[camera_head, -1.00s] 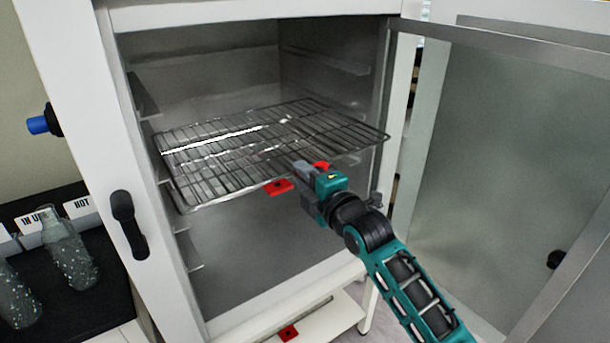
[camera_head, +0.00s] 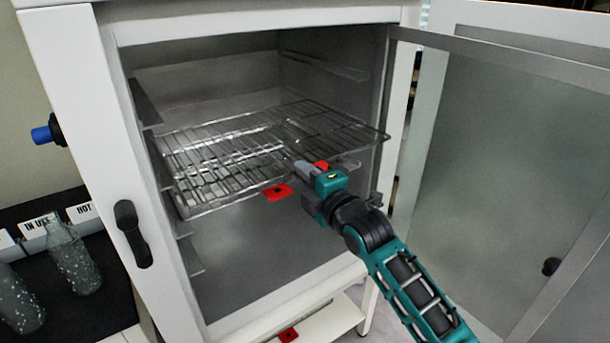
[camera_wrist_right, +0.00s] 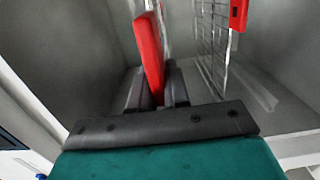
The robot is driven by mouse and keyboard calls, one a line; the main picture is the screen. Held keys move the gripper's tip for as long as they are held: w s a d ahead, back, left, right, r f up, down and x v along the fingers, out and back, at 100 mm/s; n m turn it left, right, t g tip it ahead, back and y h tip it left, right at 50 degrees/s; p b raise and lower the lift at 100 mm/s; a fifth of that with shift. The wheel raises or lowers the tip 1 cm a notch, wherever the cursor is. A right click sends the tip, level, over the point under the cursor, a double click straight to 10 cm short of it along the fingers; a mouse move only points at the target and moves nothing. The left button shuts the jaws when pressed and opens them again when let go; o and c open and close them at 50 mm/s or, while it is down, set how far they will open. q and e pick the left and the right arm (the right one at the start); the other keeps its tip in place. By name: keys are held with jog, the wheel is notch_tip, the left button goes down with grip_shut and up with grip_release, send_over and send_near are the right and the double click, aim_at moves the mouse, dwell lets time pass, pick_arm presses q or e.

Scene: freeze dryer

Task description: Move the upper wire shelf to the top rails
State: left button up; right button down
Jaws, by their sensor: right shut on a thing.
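The upper wire shelf (camera_head: 340,126) is inside the open chamber, a little above a second wire shelf (camera_head: 205,208). It reaches close to the chamber opening on the right. My right gripper (camera_head: 302,170) is at the front edge of the shelves. In the right wrist view, its fingers (camera_wrist_right: 156,85) are shut on a red tab (camera_wrist_right: 148,50), and a wire shelf (camera_wrist_right: 212,45) with another red tab (camera_wrist_right: 238,14) is beside it. The top rails show on the left wall (camera_head: 145,103) and right wall (camera_head: 325,66), above both shelves. My left gripper is out of view.
The chamber door (camera_head: 500,170) stands open on the right. The space above the upper shelf is clear. A lower rail (camera_head: 190,254) is on the left wall. Glass bottles (camera_head: 72,258) stand on a dark surface at left.

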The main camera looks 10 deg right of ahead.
jog(key=d+v, duration=0.1)
jog(key=v, duration=1.9)
jog(key=shift+w+r, duration=0.2)
jog(key=shift+r, duration=0.1)
dwell(0.4)
jog(key=shift+d, duration=0.15)
jog(key=v, duration=1)
jog(key=shift+d, duration=0.25)
jog(key=shift+w, duration=0.2)
